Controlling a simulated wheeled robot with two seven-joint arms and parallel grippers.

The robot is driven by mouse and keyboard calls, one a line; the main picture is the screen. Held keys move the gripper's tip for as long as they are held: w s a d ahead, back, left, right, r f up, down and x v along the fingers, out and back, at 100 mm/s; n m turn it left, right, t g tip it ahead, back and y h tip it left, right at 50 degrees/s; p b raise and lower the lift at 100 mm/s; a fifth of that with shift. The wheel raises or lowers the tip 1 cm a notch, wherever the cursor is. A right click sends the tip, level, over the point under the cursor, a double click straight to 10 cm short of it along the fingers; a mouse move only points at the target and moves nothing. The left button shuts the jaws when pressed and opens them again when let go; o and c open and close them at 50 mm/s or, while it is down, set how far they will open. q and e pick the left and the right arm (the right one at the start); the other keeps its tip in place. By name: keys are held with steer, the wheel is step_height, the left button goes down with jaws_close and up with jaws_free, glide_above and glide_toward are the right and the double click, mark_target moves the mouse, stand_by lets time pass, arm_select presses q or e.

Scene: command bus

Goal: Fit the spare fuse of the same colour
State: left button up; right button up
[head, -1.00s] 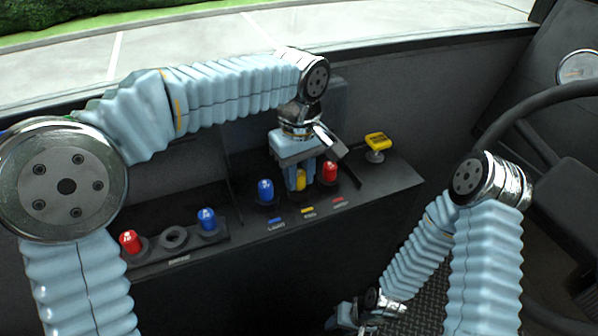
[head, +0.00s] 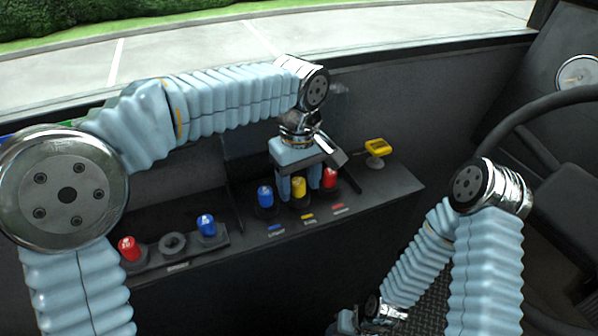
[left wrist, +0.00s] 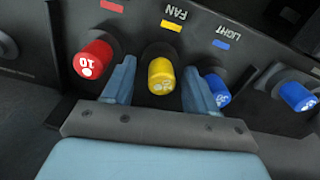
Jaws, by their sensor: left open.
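The yellow fuse (head: 299,187) stands upright in the middle socket of the panel, by a yellow mark; in the left wrist view (left wrist: 161,74) that mark reads FAN. My left gripper (head: 299,188) is over it, open, with one finger on each side; in the left wrist view gaps show between fuse and fingers. A blue fuse (head: 265,195) stands to its left and a red fuse (head: 330,178) to its right. The spare rack holds a red fuse (head: 130,248), an empty ring socket (head: 174,243) and a blue fuse (head: 207,225). My right gripper's fingers are not clear.
A yellow-topped knob (head: 377,147) stands on the right end of the panel ledge. The neighbouring blue and red fuses are close to my left fingers. A steering wheel (head: 520,130) is at the right. A dark wall and window sill run behind the panel.

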arm_select(q)
step_height(320, 180, up, 14)
steer(key=p, duration=0.2)
steer(key=shift+f+p, duration=0.2)
steer(key=shift+p, duration=0.1)
